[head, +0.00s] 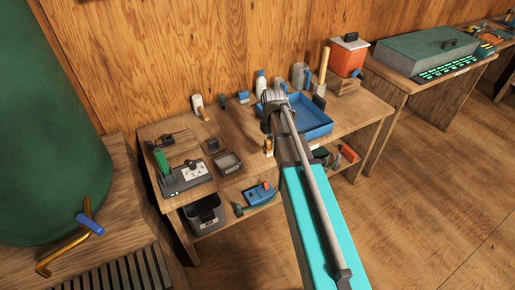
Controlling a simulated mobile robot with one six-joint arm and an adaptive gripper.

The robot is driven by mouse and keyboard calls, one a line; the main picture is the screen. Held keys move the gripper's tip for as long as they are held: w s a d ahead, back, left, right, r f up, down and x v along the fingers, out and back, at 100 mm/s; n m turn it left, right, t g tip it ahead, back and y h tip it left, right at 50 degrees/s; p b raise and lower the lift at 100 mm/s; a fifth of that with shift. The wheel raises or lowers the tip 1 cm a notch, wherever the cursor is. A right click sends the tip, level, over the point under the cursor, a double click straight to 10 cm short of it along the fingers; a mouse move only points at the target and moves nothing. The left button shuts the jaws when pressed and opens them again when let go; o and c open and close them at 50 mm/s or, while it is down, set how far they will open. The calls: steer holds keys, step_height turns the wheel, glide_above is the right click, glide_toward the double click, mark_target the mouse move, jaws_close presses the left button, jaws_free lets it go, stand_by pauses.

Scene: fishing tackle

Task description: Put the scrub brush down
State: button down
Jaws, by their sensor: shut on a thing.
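My arm reaches from the lower right over the wooden workbench (237,132). My gripper (269,131) points down near the bench's front edge, just left of the blue tray, and its fingers are small and partly hidden by my own wrist. It is shut on a small brown and pale piece, the scrub brush (268,147), of which only a little shows. I cannot tell whether the brush touches the bench top.
The blue tray (313,128) stands right of my wrist. Left are a grey open box (228,163) and a grey device (187,178). Bottles and cups line the back, with an orange container (347,57) at right. Bare wood shows left of my wrist.

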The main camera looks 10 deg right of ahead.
steer(key=w+a+f+b, duration=0.2)
steer(key=w+f+b, duration=0.6)
steer(key=w, duration=0.4)
steer(key=shift+w+a+f+b, duration=0.25)
steer(key=shift+a+f+b, duration=0.05)
steer(key=shift+a+f, duration=0.15)
steer(key=shift+w+f+b, duration=0.25)
steer(key=shift+f+b, duration=0.15)
steer(key=shift+b, duration=0.05)
steer(key=shift+w+f+b, duration=0.2)
steer(key=shift+f+b, duration=0.1)
steer(key=shift+f, duration=0.05)
steer(key=shift+s+f+b, duration=0.1)
steer(key=shift+f+b, duration=1.15)
steer(key=shift+f, duration=0.15)
steer(key=shift+c, duration=2)
jaws_free()
